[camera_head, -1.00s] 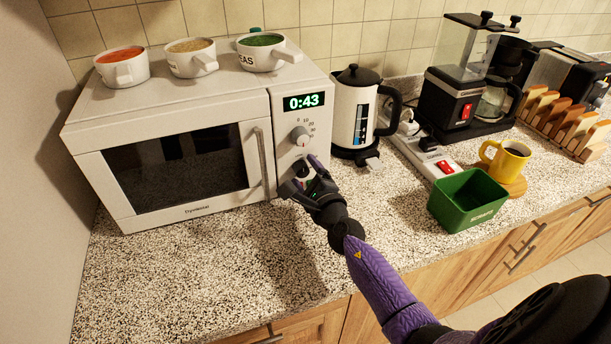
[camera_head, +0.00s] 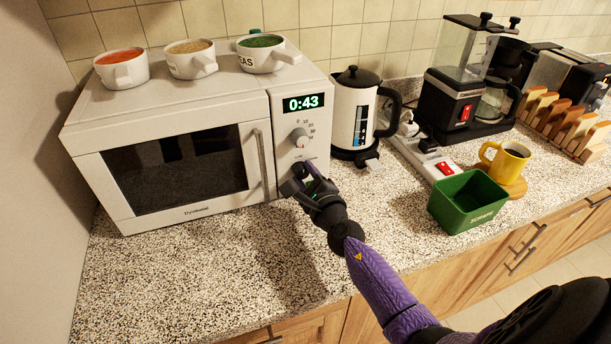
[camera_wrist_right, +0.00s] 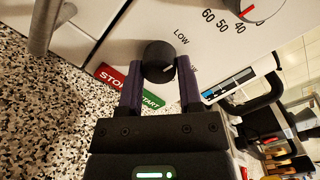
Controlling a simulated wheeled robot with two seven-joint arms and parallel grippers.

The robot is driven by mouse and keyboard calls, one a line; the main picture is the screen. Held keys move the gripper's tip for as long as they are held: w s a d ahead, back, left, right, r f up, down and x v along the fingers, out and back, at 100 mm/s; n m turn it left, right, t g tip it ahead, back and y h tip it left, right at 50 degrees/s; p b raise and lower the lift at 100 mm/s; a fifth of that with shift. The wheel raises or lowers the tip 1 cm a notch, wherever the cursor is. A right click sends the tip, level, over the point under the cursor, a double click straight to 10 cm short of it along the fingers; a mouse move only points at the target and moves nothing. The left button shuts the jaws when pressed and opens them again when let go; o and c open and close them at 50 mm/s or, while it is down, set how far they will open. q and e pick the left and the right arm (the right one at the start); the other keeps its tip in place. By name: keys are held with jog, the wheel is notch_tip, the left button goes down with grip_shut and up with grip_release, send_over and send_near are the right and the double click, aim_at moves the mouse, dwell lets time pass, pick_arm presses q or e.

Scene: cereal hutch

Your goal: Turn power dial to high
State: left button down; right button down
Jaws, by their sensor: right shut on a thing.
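The black power dial (camera_wrist_right: 160,60) is on the white microwave's control panel (camera_head: 310,115), with LOW printed near it. A white mark shows on the dial's right side in the wrist view. My right gripper (camera_head: 300,180) is at the lower part of the panel. In the right wrist view, the purple fingers of my right gripper (camera_wrist_right: 160,78) are on either side of the dial, shut on it. In the head view the gripper largely hides the dial. The other label beside the dial is mostly covered by a finger. My left gripper is not in view.
A white timer dial (camera_head: 299,137) sits above, under the 0:43 display (camera_head: 303,102). Red STOP (camera_wrist_right: 111,76) and green START (camera_wrist_right: 150,101) buttons lie beside the gripper. The door handle (camera_head: 261,164) is to the left, the kettle (camera_head: 350,115) to the right. Counter in front is clear.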

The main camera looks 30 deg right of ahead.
jog(key=m+b, duration=0.1)
jog(key=m, duration=0.4)
jog(key=shift+f, duration=0.15)
jog(key=m+b, duration=0.1)
jog(key=m, duration=0.3)
jog(key=shift+a+m+h, duration=0.1)
jog(key=shift+m+h, duration=0.3)
jog(key=m, duration=0.3)
jog(key=m+b, duration=0.1)
jog(key=m, duration=0.2)
jog(key=shift+a+t+h+b, duration=0.1)
jog(key=shift+t+h+b, duration=0.2)
jog(key=m, duration=0.4)
jog(key=shift+m, duration=0.4)
jog(key=m+h, duration=0.1)
jog(key=m, duration=0.3)
jog(key=shift+w+a, duration=0.1)
jog(key=m, duration=0.3)
jog(key=shift+r+m, duration=0.2)
jog(key=shift+m, duration=0.2)
jog(key=m+g+p, duration=0.1)
jog(key=m, duration=0.3)
jog(key=shift+m, duration=0.3)
jog(key=shift+m+p, duration=0.9)
jog(key=shift+m, duration=1)
